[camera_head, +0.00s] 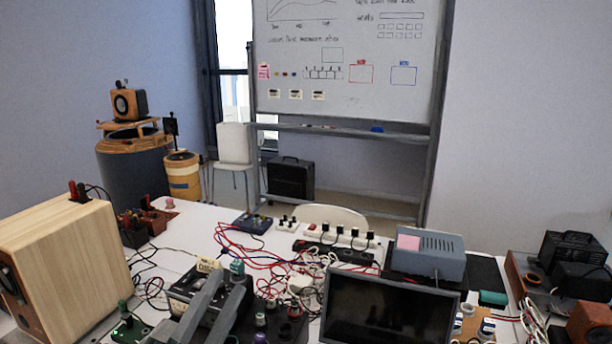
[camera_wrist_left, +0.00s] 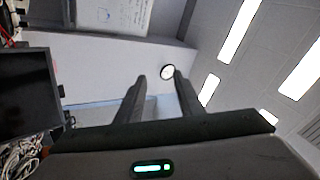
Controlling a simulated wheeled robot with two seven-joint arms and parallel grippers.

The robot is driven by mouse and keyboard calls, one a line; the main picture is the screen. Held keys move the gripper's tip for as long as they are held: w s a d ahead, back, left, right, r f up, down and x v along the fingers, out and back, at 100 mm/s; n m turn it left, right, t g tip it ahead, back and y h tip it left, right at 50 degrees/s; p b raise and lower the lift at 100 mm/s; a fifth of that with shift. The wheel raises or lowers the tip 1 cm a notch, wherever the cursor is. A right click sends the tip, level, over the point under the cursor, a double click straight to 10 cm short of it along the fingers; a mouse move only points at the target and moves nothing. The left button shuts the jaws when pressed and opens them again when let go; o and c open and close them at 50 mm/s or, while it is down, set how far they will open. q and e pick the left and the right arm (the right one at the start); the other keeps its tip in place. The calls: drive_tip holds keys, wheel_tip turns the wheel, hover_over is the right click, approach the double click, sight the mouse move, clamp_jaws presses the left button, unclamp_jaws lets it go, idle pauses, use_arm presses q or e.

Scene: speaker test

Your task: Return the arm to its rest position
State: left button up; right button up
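My left gripper (camera_head: 228,278) comes in from the bottom edge of the head view, in front of the cluttered white table (camera_head: 196,222). In the left wrist view, the two dark fingers of my left gripper (camera_wrist_left: 160,77) stand apart with nothing between them, so it is open and empty. That view is turned sideways and looks towards the far wall and the ceiling lights. Most of my left arm is out of frame. My right gripper and arm show in neither view.
Near the left gripper are a wooden speaker (camera_head: 70,262), a dark monitor (camera_head: 388,308), a grey box (camera_head: 428,264) and tangled cables (camera_head: 300,282). A whiteboard (camera_head: 345,60) stands behind the table. The space above the table is clear.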

use_arm(q)
drive_tip(key=s+a+f+n+g+y, duration=0.1)
drive_tip(key=a+f+n+g+y, duration=0.2)
drive_tip(key=f, duration=0.5)
drive_tip(key=s+a+f+n+g+y, duration=0.1)
drive_tip(key=a+f+n+g+y, duration=0.2)
drive_tip(key=f+n, duration=0.4)
drive_tip(key=s+a+f+n+g+y, duration=0.1)
drive_tip(key=a+f+n+y, duration=0.2)
drive_tip(key=f+y, duration=0.35)
drive_tip(key=s+f+n+g+h, duration=0.3)
drive_tip(key=s+f+g, duration=0.8)
drive_tip(key=s+f, duration=1.1)
wheel_tip(320, 180, down, 24)
drive_tip(key=s+f+n+g, duration=0.1)
drive_tip(key=s, duration=0.2)
drive_tip(key=s+a+f+g+y, duration=0.1)
drive_tip(key=s+a+f, duration=0.2)
drive_tip(key=s+f, duration=1.5)
drive_tip(key=shift+f+g, duration=0.4)
